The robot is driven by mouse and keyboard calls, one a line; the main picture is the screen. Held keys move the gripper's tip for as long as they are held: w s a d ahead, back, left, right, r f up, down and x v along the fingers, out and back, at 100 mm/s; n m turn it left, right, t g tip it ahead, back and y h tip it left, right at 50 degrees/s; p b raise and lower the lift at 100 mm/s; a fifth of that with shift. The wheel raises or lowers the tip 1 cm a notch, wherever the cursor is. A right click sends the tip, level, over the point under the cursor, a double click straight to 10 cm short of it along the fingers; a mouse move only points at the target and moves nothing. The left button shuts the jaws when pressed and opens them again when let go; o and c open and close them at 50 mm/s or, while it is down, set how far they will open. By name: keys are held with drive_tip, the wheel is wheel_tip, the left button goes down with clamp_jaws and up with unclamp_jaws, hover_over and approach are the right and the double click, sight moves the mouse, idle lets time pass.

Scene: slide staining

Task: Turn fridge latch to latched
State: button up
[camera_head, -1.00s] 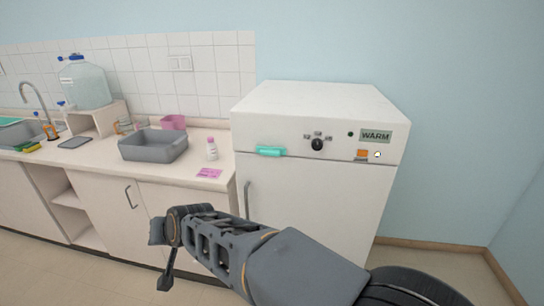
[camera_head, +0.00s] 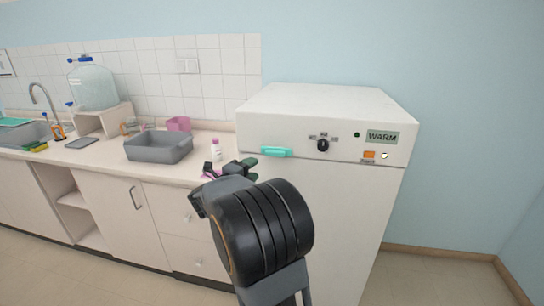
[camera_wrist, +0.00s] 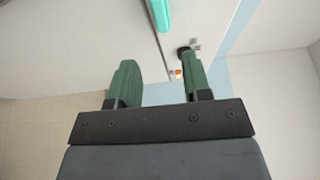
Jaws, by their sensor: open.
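The white fridge (camera_head: 330,104) stands right of the counter. Its top panel carries a black knob (camera_head: 323,145) with small marks around it, a teal handle (camera_head: 276,152) and a small orange piece (camera_head: 369,155) near the right edge. I cannot tell for sure which of these is the latch, or how it is set. My gripper (camera_head: 232,168) is in front of the fridge's left side, below and left of the teal handle, empty. In the wrist view my gripper (camera_wrist: 162,82) has its green fingers apart; the teal handle (camera_wrist: 160,14) and knob (camera_wrist: 185,50) lie beyond them.
A green WARM display (camera_head: 382,137) and a white round spot (camera_head: 384,155) are at the panel's right. The counter holds a grey basin (camera_head: 158,147), a pink-capped bottle (camera_head: 216,150) and a pink container (camera_head: 178,124). The floor right of the fridge is clear.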

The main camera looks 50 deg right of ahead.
sight(273, 155)
drive_tip(key=d, duration=0.3)
drive_tip(key=w+d+p, duration=0.1)
drive_tip(key=d, duration=0.3)
drive_tip(key=w+d, duration=0.1)
drive_tip(key=d, duration=0.3)
drive_tip(key=shift+d+p, duration=0.25)
drive_tip(key=shift+p, duration=0.15)
drive_tip(key=shift+c, duration=0.3)
clamp_jaws()
